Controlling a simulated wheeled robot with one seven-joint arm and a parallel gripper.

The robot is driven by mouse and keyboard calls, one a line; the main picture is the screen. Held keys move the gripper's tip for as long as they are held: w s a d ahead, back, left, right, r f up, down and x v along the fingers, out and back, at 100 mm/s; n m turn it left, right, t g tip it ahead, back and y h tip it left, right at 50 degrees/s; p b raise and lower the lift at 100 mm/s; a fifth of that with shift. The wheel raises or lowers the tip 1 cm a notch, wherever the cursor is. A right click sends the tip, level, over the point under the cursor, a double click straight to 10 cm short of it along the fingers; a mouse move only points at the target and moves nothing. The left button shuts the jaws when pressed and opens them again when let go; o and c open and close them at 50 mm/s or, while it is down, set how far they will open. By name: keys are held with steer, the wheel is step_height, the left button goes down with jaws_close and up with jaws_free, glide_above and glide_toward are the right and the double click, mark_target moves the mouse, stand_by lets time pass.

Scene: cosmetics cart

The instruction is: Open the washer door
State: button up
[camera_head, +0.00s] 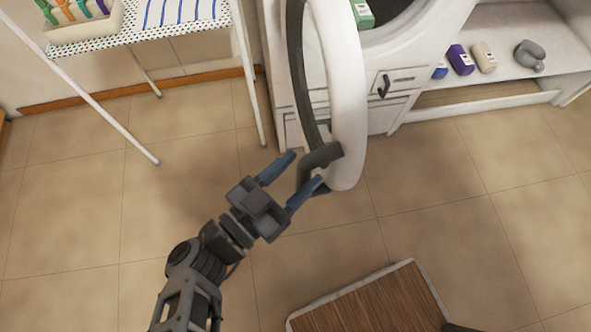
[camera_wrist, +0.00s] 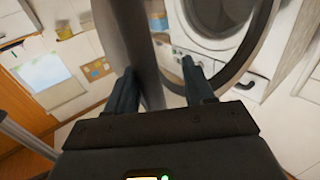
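The washer door (camera_head: 350,100) stands swung far out from the white washer (camera_head: 425,30); its round white rim and dark inner ring show in the head view. A dark handle (camera_head: 322,158) sits at the rim's near end. My gripper (camera_head: 304,170) is at this end with its fingers spread apart, one on either side of the handle area. In the wrist view the dark door edge (camera_wrist: 143,55) runs down between the fingers of my gripper (camera_wrist: 160,82). Contact with the door cannot be told. Part of the drum opening (camera_wrist: 220,15) shows behind the door.
A green box (camera_head: 362,14) is at the drum opening. A shelf (camera_head: 495,85) with several bottles stands right of the washer. A white-legged rack (camera_head: 150,32) stands at the left. A wooden-topped piece (camera_head: 370,303) is at the bottom. The tiled floor between is clear.

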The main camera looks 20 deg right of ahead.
steer(key=shift+s, duration=0.1)
stand_by(0.4)
steer(key=b+v, duration=0.1)
steer(key=v, duration=0.7)
steer(key=shift+b, duration=0.3)
steer(key=shift+d, duration=0.1)
